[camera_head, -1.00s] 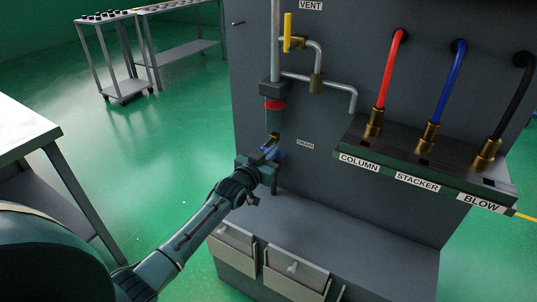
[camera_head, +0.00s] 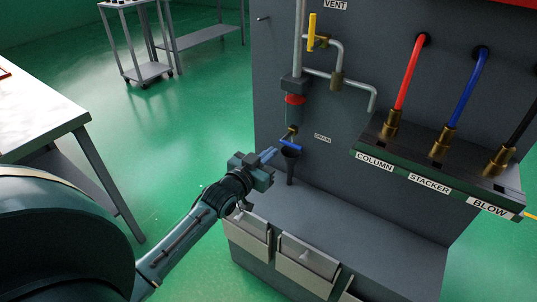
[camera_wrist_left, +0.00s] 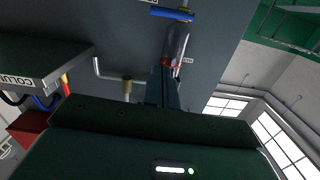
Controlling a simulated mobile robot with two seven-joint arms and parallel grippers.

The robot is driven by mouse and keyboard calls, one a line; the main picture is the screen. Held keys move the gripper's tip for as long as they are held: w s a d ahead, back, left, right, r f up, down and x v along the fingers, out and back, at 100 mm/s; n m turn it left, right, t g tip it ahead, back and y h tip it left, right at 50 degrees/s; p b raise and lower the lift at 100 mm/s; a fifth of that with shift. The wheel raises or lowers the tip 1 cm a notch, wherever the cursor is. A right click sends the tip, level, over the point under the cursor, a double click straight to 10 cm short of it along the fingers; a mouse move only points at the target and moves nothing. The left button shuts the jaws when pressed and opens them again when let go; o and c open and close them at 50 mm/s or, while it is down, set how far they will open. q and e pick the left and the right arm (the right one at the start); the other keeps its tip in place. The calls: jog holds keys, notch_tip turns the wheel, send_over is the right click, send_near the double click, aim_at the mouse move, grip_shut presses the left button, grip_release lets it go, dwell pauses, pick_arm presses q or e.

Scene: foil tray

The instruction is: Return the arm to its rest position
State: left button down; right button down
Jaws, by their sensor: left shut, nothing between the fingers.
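My left arm reaches in from the lower left, and its gripper (camera_head: 269,154) is shut and empty. It is just left of the blue drain handle (camera_head: 291,144), apparently apart from it. The handle sits below a filter bowl (camera_head: 294,113) with a red band, above a black funnel (camera_head: 290,153). In the left wrist view, the shut fingers (camera_wrist_left: 162,90) point up the picture. The clear bowl (camera_wrist_left: 178,45) and the blue handle (camera_wrist_left: 172,14) are beyond them. My right gripper is not in view.
The grey panel (camera_head: 350,150) carries a yellow-handled valve (camera_head: 312,32). A ledge with red, blue and black hoses, labelled COLUMN (camera_head: 374,162), STACKER and BLOW, juts out at right. Grey bins (camera_head: 306,257) hang below. A table (camera_head: 40,115) is at left; green floor lies between.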

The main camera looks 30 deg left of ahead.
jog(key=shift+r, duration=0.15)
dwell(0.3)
